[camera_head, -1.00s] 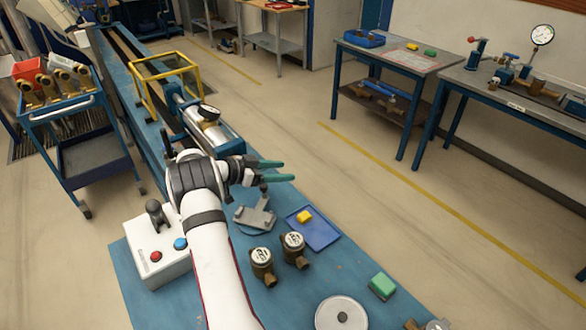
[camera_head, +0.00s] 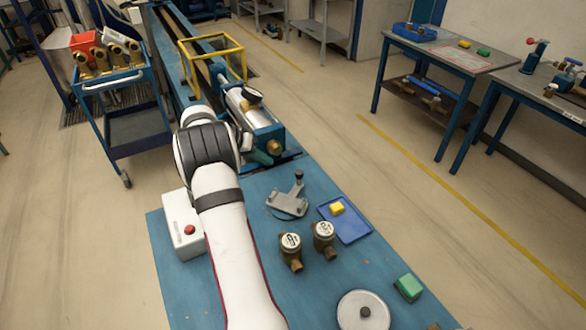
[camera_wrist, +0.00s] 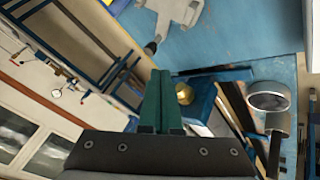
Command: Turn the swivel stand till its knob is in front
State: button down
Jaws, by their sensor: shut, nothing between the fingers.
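The swivel stand (camera_head: 287,205) is a grey bracket on a round base on the blue bench. Its dark knob (camera_head: 299,175) stands at the far side, pointing away from the bench's near end. In the wrist view the grey stand (camera_wrist: 178,12) shows at the top, with the knob (camera_wrist: 150,48) below it. My gripper (camera_head: 264,158) is mostly hidden behind my arm in the head view; a green fingertip shows left of the knob, apart from it. In the wrist view my green fingers (camera_wrist: 161,80) are together and empty.
Right of the stand is a blue tray (camera_head: 355,228) with a yellow block (camera_head: 337,208). Two brass meters (camera_head: 291,252) stand nearer. A blue-and-steel bench fixture (camera_head: 262,125) lies just beyond my gripper. A white control box (camera_head: 182,222) is at left.

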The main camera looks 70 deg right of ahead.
jog(key=w+n, duration=0.1)
jog(key=w, duration=0.1)
send_near(292, 190)
jog(key=shift+n+t, duration=0.3)
jog(key=shift+t, duration=0.1)
jog(key=d, duration=0.1)
jog(key=w+d, duration=0.2)
jog(key=d, duration=0.1)
jog(key=shift+w+d, duration=0.1)
jog(key=s, duration=0.1)
jog(key=s+d, duration=0.1)
jog(key=s, duration=0.1)
jog(key=shift+s+d+f, duration=0.15)
jog(key=shift+d+f, duration=0.05)
jog(key=shift+f, duration=0.15)
jog(key=shift+s+d, duration=0.15)
jog(key=shift+s, duration=0.25)
